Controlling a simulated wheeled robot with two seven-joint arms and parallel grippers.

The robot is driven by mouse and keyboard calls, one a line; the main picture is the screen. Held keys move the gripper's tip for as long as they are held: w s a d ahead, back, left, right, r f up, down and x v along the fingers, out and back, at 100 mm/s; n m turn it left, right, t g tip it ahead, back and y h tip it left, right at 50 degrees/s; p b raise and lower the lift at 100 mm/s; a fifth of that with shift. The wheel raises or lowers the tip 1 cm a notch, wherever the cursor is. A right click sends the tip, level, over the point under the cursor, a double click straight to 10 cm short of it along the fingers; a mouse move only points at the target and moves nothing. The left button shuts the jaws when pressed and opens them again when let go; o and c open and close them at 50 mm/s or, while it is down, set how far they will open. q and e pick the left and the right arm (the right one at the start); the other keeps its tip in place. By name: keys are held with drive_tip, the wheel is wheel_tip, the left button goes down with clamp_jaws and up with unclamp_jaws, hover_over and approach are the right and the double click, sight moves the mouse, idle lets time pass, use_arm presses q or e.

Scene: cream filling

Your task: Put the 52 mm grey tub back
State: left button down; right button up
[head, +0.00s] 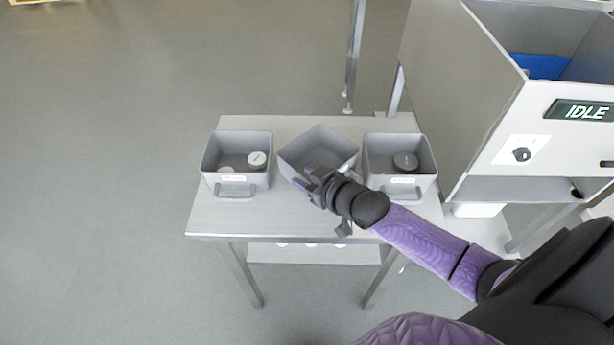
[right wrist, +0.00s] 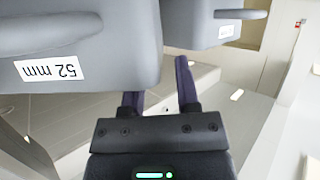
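The 52 mm grey tub, apparently the middle one of three (head: 318,145), stands turned at an angle on the metal table and looks empty. Its label and handle show upside down and close in the right wrist view (right wrist: 120,60); in the head view my arm hides them. My right gripper (head: 302,178) is at the tub's front side, its fingers pointing left. In the right wrist view its two purple fingers (right wrist: 158,90) are apart with nothing between them, beside the tub and clear of the handle. My left gripper is out of view.
A left grey tub (head: 210,160) holds white-topped round pieces; a right grey tub (head: 428,165) holds a dark round piece. Both stand close beside the middle tub on the table (head: 215,220). A machine reading IDLE (head: 500,150) stands to the right.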

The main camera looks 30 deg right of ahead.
drive_tip(key=shift+r, duration=0.1)
drive_tip(key=p+v, duration=0.5)
drive_tip(key=v, duration=0.7)
drive_tip(key=a+f, duration=0.4)
drive_tip(key=a, duration=0.2)
drive_tip(key=s+d+f+m+g+h, duration=0.15)
drive_tip(key=s+f+g, duration=0.4)
drive_tip(key=f, duration=0.65)
drive_tip(key=s+a+f+g, duration=0.1)
drive_tip(key=s+f+g, duration=0.2)
drive_tip(key=s+f, duration=0.3)
drive_tip(key=s+a+f+g+h, duration=0.1)
drive_tip(key=s+f+g, duration=0.3)
drive_tip(key=s, duration=1.2)
wheel_tip(320, 180, down, 2)
drive_tip(key=shift+s+f+n, duration=0.2)
drive_tip(key=shift+s+n, duration=0.2)
drive_tip(key=shift+n, duration=0.05)
